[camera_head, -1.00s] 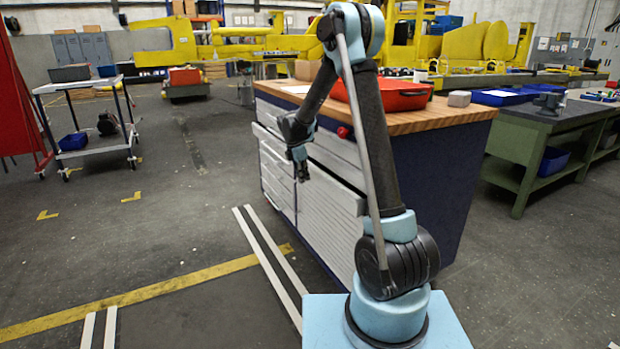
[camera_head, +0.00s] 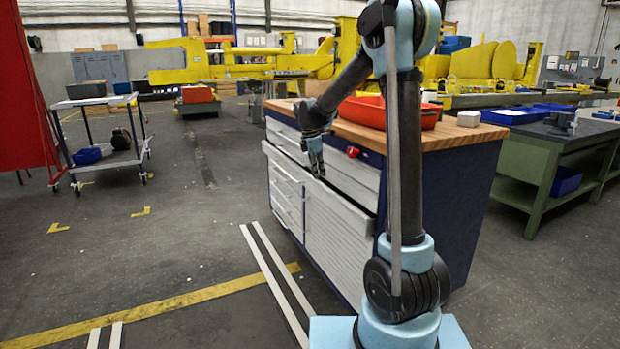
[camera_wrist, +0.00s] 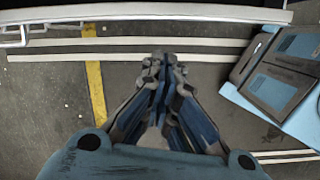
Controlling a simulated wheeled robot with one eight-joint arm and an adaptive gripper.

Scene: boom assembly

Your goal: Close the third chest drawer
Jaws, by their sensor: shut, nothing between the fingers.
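The chest (camera_head: 440,185) has dark blue sides, a wooden top and pale ribbed drawer fronts. One wide drawer (camera_head: 345,215) below the upper ones stands out from the chest, with a dark gap above its front. I cannot tell surely whether it is the third. My gripper (camera_head: 318,174) is shut and empty, pointing down by the upper edge of that drawer in the head view.
A red tray (camera_head: 405,114) lies on the chest top. A green workbench (camera_head: 545,165) stands at right and a white trolley (camera_head: 105,155) at left. The floor (camera_head: 170,230) left of the chest is clear, with yellow (camera_head: 170,308) and white (camera_head: 275,285) lines.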

